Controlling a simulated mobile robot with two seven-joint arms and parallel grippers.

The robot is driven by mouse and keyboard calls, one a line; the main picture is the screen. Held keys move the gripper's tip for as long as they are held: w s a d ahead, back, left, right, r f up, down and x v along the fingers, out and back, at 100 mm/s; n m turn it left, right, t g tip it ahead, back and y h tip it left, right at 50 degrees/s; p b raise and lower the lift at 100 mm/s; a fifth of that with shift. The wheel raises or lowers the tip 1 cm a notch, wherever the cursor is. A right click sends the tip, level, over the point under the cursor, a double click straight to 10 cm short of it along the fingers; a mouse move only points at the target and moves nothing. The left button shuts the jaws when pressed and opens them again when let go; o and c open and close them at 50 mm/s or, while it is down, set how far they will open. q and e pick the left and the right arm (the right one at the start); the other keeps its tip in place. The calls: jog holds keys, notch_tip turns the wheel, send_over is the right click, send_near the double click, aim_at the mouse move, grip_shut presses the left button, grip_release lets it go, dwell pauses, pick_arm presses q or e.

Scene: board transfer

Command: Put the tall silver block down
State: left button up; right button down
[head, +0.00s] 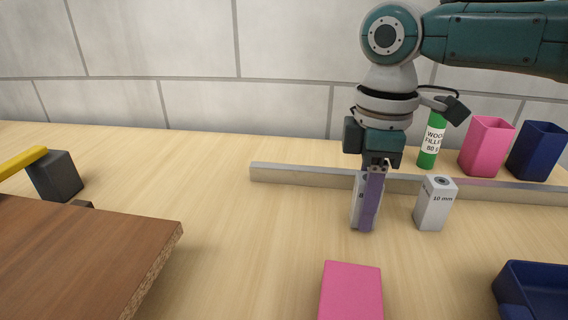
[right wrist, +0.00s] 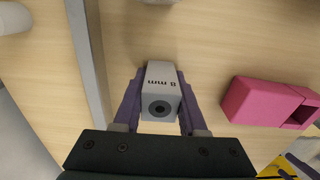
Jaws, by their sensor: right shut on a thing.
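My right gripper (head: 370,196) points down over the table and is shut on a tall silver block (head: 358,212). In the right wrist view, the block (right wrist: 160,98) stands between the purple fingers, with "8 mm" on its side and a dark round hole in its end. In the head view one finger covers much of it. The block looks upright, its lower end at or very near the tabletop; I cannot tell whether it touches. A second silver block (head: 435,205), marked "10 mm", stands apart to the right. My left gripper is not in view.
A long metal rail (head: 300,174) runs behind the blocks. Behind it stand a green bottle (head: 429,150), a pink bin (head: 487,147) and a blue bin (head: 537,151). A pink box (head: 350,292) and a blue tray (head: 545,290) are in front. A brown board (head: 80,255) lies left; bare table separates it from the gripper.

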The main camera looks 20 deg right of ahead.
jog(key=shift+f, duration=0.1)
jog(key=shift+c, duration=2.3)
grip_release()
notch_tip(320, 180, up, 11)
jog(key=shift+w+r+p, duration=0.1)
jog(key=shift+r+p, duration=0.1)
jog(key=shift+p, duration=0.65)
jog(key=shift+r, duration=0.5)
